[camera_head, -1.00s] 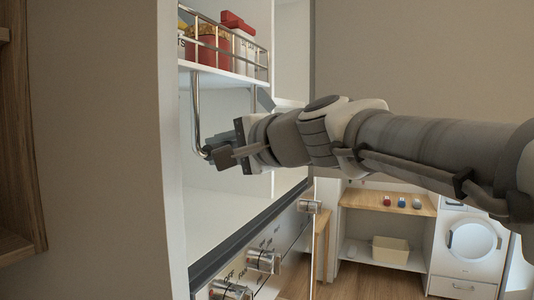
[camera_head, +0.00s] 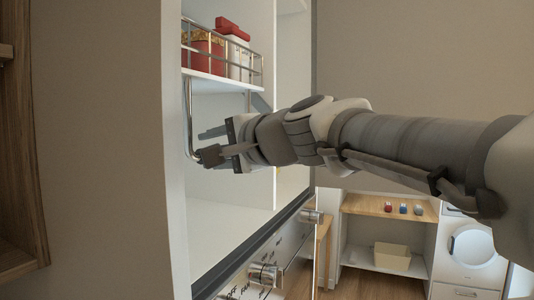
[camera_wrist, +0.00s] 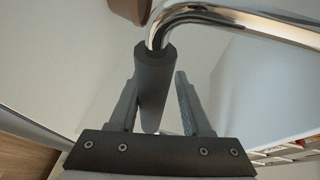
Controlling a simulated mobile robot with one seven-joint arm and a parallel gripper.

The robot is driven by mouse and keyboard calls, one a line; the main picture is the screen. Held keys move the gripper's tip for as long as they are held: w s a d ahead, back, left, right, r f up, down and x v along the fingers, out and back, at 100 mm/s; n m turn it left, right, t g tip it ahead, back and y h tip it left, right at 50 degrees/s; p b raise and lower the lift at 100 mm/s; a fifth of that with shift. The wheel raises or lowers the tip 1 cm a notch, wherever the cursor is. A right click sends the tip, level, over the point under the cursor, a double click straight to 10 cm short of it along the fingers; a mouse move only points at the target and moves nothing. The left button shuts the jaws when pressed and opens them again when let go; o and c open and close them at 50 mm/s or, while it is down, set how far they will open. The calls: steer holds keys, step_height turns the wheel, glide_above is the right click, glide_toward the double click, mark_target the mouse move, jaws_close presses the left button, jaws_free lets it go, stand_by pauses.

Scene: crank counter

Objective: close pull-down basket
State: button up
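The pull-down basket (camera_head: 222,76) is a white shelf with a chrome rail, holding red and white containers, at the cabinet's upper opening in the head view. A chrome bar (camera_head: 188,112) bends down from it and ends in a dark cylindrical handle (camera_head: 208,155). In the wrist view the chrome bar (camera_wrist: 235,17) meets the dark handle (camera_wrist: 153,85). My gripper (camera_wrist: 157,85) has its fingers on either side of the handle. A gap shows at the right finger; contact at the left finger is unclear. My gripper (camera_head: 222,147) also shows in the head view.
A counter edge with knobs (camera_head: 263,274) runs below my arm. A tall pale panel (camera_head: 105,150) stands at the left. At the back right are a wooden-topped shelf (camera_head: 365,209) and a white front-loading machine (camera_head: 465,250). The cabinet space under the basket is clear.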

steer(key=shift+o, duration=0.9)
steer(key=shift+f, duration=0.15)
steer(key=b+v, duration=0.3)
steer(key=v, duration=1.4)
steer(key=shift+d+r+b, duration=0.15)
steer(key=shift+r+b, duration=0.05)
steer(key=shift+b, duration=0.1)
steer(key=shift+f, duration=0.1)
